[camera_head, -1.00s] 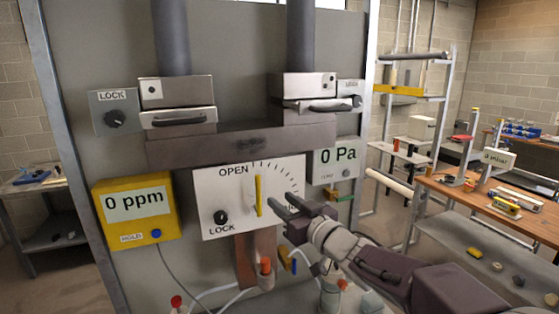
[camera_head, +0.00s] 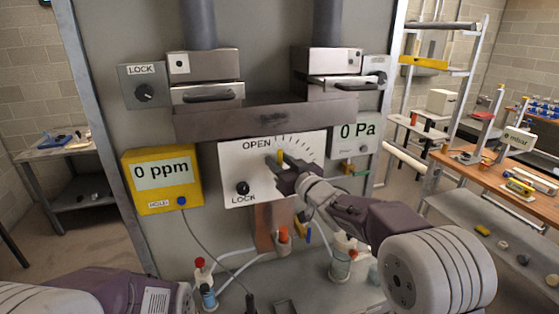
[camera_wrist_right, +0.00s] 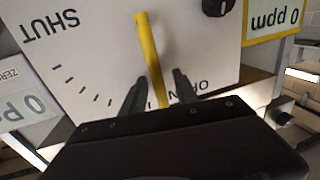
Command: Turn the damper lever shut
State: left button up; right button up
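The damper lever (camera_head: 281,156) is a yellow bar on a white plate (camera_head: 233,171) marked OPEN, SHUT and LOCK. It stands nearly upright, at the OPEN end of the tick scale. In the right wrist view the yellow lever (camera_wrist_right: 148,50) runs between the two dark fingers. My right gripper (camera_head: 280,165) is in front of the plate, covering the lower lever and the SHUT label in the head view. In the wrist view the right gripper (camera_wrist_right: 159,78) is open, with a gap on each side of the lever. My left gripper is out of view.
A black LOCK knob (camera_head: 242,188) is on the plate's lower left. A yellow 0 ppm meter (camera_head: 163,195) hangs left, a 0 Pa display (camera_head: 366,150) right. A dark ledge (camera_head: 265,118) sits above. Bottles (camera_head: 205,287) and tubes stand below.

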jog(key=shift+d, duration=0.2)
grip_shut()
jog(key=shift+a, duration=0.15)
dwell(0.9)
